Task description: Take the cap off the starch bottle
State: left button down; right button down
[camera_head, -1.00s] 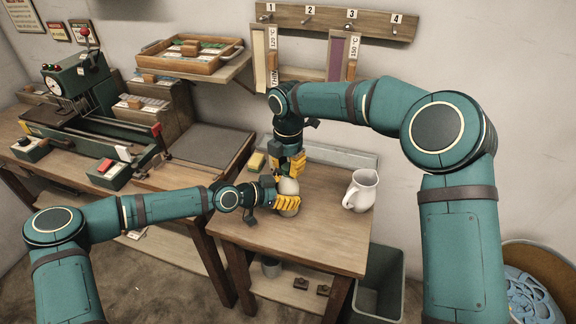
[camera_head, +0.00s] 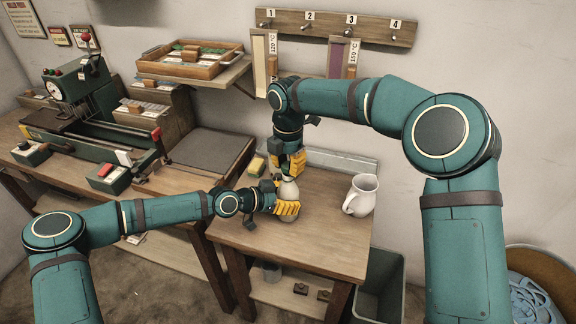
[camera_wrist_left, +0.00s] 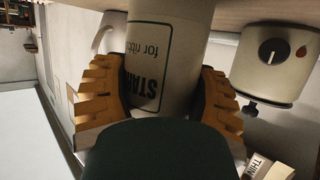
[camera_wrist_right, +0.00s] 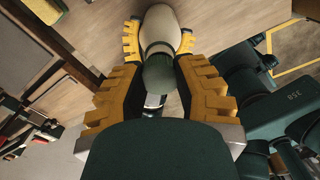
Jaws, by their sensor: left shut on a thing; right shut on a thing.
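The pale starch bottle (camera_head: 289,191) stands upright at the front of the small wooden table. My left gripper (camera_head: 287,208) is shut around its body from the left; the label shows in the left wrist view (camera_wrist_left: 150,65). My right gripper (camera_head: 293,172) points down directly above the bottle. In the right wrist view it is shut on the grey-green cap (camera_wrist_right: 158,74). The bottle's shoulder (camera_wrist_right: 160,25) shows beyond the cap, with a dark neck area between them. I cannot tell whether the cap is fully clear of the neck.
A yellow sponge (camera_head: 257,166) lies behind and left of my grippers. A grey bin (camera_head: 384,285) is beside the table.

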aim_at(288, 165)
jog(key=shift+r, duration=2.05)
pick_arm(q)
grip_release()
